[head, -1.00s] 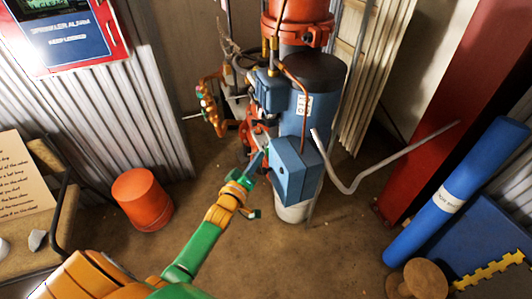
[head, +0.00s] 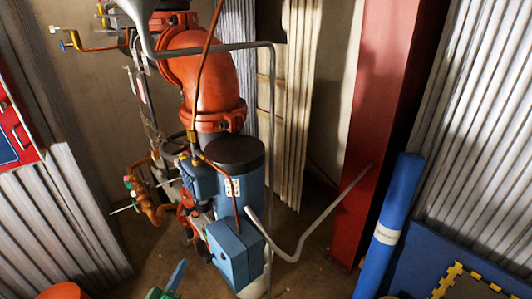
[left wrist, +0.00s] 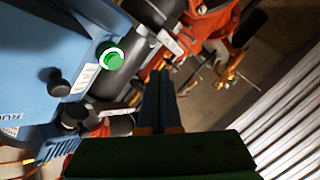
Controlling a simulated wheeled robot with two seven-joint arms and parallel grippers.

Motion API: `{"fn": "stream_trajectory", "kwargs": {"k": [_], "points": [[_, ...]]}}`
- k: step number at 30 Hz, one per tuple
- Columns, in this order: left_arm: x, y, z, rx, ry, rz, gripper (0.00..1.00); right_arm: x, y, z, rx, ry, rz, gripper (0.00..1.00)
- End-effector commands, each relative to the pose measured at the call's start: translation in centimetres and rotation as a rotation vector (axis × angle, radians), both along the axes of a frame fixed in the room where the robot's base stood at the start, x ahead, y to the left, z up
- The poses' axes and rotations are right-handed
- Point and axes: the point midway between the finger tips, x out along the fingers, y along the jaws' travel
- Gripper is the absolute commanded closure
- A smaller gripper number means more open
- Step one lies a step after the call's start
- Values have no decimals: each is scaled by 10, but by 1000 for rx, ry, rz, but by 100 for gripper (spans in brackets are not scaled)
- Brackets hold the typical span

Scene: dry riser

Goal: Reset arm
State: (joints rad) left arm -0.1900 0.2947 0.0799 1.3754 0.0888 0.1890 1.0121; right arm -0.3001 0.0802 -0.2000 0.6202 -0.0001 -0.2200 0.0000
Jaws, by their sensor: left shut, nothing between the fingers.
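A grey bent arm (head: 298,250) sticks out to the right from the blue box (head: 232,255) on the blue valve body (head: 237,180); I take it as the reset arm. My left gripper (head: 180,266) is at the bottom of the head view, left of the box and apart from it. In the left wrist view its fingers (left wrist: 160,75) are shut and empty. That view also shows a green button (left wrist: 112,60) in a white ring and a black knob (left wrist: 56,82) on a blue housing (left wrist: 50,40). My right gripper is not in view.
Orange pipe (head: 205,70) rises above the valve. Small brass and red fittings (head: 150,200) stand left of it. A red column (head: 375,110) and a blue roll (head: 390,225) stand right. An orange bucket (head: 62,291) shows at the bottom left. Some floor is bare between.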

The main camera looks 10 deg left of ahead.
Motion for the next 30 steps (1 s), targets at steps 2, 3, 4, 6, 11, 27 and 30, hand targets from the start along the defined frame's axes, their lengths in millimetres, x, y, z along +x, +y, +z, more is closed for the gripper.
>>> {"fn": "stream_trajectory", "kwargs": {"k": [2,3,4,6,11,27,30], "points": [[-26,-11,-61,89,188,-26,100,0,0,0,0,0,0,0],[-46,-20,-97,153,307,-57,100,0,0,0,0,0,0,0],[-65,-27,-124,203,399,-91,100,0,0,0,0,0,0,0],[-115,-46,-179,314,607,-194,100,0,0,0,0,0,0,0],[-242,-86,-261,530,995,-520,100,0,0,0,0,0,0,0],[-353,-111,-289,674,1235,-873,100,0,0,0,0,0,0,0],[-353,-111,-289,674,1235,-873,100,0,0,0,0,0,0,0]]}}
